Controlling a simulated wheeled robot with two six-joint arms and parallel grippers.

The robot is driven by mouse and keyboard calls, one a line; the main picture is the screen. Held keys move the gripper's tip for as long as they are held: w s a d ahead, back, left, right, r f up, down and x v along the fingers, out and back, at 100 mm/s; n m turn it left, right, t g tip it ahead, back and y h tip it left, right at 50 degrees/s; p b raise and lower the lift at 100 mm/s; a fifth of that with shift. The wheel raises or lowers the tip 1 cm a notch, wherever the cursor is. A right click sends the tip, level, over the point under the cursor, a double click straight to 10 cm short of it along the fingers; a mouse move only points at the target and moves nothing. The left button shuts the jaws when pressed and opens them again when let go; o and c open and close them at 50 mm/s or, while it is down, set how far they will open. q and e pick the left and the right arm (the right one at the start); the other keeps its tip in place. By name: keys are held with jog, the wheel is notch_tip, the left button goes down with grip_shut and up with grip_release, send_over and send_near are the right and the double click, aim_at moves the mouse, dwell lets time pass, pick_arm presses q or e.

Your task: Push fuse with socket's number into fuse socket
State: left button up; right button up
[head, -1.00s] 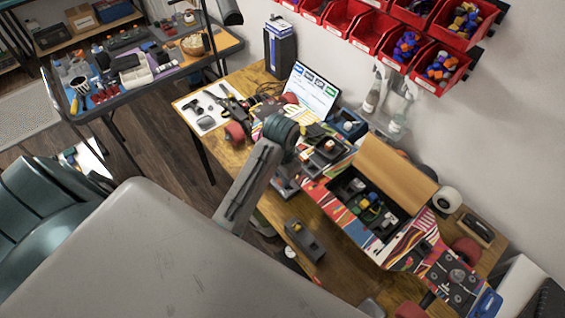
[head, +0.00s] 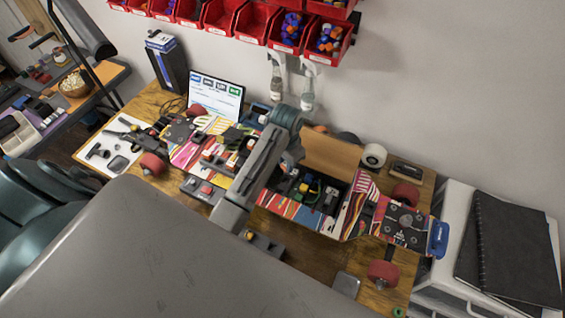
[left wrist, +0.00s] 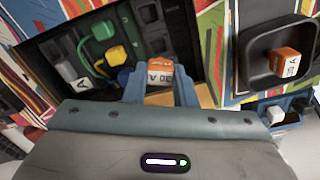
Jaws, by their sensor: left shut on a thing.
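My left gripper (left wrist: 160,80) has its blue fingers shut on an orange-topped fuse (left wrist: 159,70) with a white label that seems to read 30 A. In the left wrist view it is at the near edge of the open dark compartment (left wrist: 108,62) in the colourful board. Inside are a green fuse (left wrist: 103,30), a yellow fuse (left wrist: 115,55) and a white-labelled fuse (left wrist: 77,82). Socket numbers are not readable. Another orange fuse (left wrist: 285,63) stands in a black tray at right. My right gripper is not in view.
The skateboard-like board (head: 272,198) lies along the wooden table (head: 303,258), with red wheels (head: 383,272) at its ends. A tan lid (head: 331,154) stands open behind the compartment. A laptop (head: 216,94) and red wall bins (head: 219,16) are behind.

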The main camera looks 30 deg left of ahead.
pick_arm(q)
jog(key=shift+w+d+f, duration=0.15)
jog(key=shift+f, duration=2.55)
jog(key=shift+f, duration=1)
dwell(1.2)
jog(key=o, duration=1.4)
jog(key=shift+c, duration=0.2)
jog(key=shift+r, duration=0.15)
jog(key=shift+r, duration=4.4)
